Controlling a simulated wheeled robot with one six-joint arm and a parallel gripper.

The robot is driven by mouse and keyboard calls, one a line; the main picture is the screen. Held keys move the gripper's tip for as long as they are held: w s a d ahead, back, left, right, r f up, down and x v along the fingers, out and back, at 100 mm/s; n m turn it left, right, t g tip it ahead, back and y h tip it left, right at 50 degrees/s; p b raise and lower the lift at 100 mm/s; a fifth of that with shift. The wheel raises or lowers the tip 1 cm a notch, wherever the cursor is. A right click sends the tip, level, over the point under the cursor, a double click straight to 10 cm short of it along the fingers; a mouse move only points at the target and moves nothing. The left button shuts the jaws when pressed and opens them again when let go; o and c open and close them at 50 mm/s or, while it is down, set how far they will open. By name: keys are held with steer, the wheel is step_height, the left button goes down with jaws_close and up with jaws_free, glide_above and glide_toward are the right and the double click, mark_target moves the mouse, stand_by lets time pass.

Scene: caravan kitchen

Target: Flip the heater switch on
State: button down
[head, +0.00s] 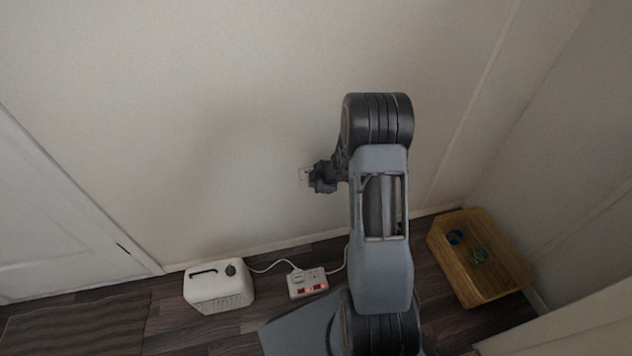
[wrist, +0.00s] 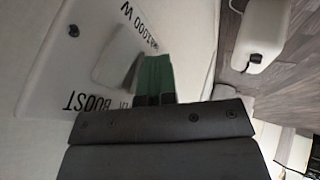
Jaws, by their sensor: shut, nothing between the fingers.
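The heater switch is a white plate on the wall, partly hidden behind my gripper in the head view (head: 304,176). In the wrist view the plate (wrist: 55,62) fills the upper left, with a screw, the word BOOST and part of a wattage marking. A pale rocker (wrist: 112,52) stands out from its middle. My gripper (head: 317,178) is at the plate in the head view. In the wrist view its green-tipped fingers (wrist: 155,78) are together and empty, right beside the rocker. I cannot tell whether they touch it, nor which way the rocker is set.
A wooden box (head: 480,285) with small round things stands right. The wall around the plate is bare.

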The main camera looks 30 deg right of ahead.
steer(key=shift+r, duration=0.2)
steer(key=shift+r+p, duration=0.65)
steer(key=shift+p, duration=0.5)
steer(key=s+d+r+p, duration=0.2)
steer(key=s+r+p, duration=0.3)
steer(key=s+r, duration=0.3)
steer(key=shift+s+r+p, duration=0.2)
steer(key=shift+s+p, duration=0.15)
steer(key=shift+s, duration=0.3)
steer(key=shift+a, duration=0.1)
